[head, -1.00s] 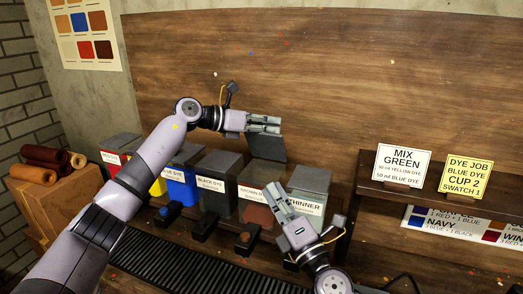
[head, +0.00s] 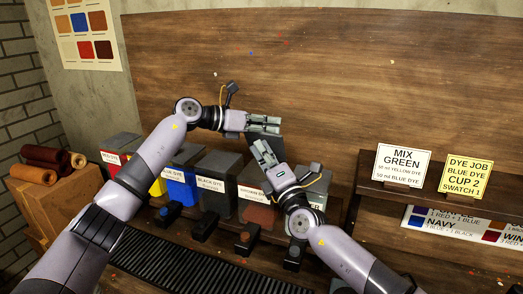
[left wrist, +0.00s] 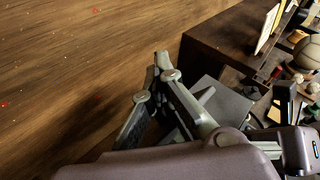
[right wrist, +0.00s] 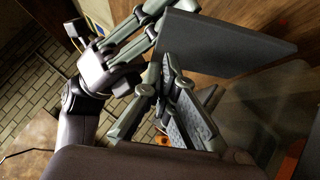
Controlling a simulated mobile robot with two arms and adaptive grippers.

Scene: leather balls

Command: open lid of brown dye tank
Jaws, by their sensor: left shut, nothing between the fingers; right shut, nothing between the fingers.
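The brown dye tank (head: 256,212) stands in the tank row, with a label and a brown lower front. Its dark grey lid (head: 277,147) stands raised and tilted at the back, partly covered by my right gripper; the lid also shows as a broad grey plate in the right wrist view (right wrist: 228,45). My left gripper (head: 279,124) is shut and empty, just above the lid's top edge. My right gripper (head: 260,147) is shut and empty in front of the raised lid, above the tank. Whether either gripper touches the lid is unclear.
The black dye tank (head: 215,182) and blue dye tank (head: 180,185) stand to the left with lids down. The thinner tank (head: 318,197) at the right is mostly hidden by my right arm. A shelf (head: 400,194) with sign cards lies further right. The wood wall is close behind.

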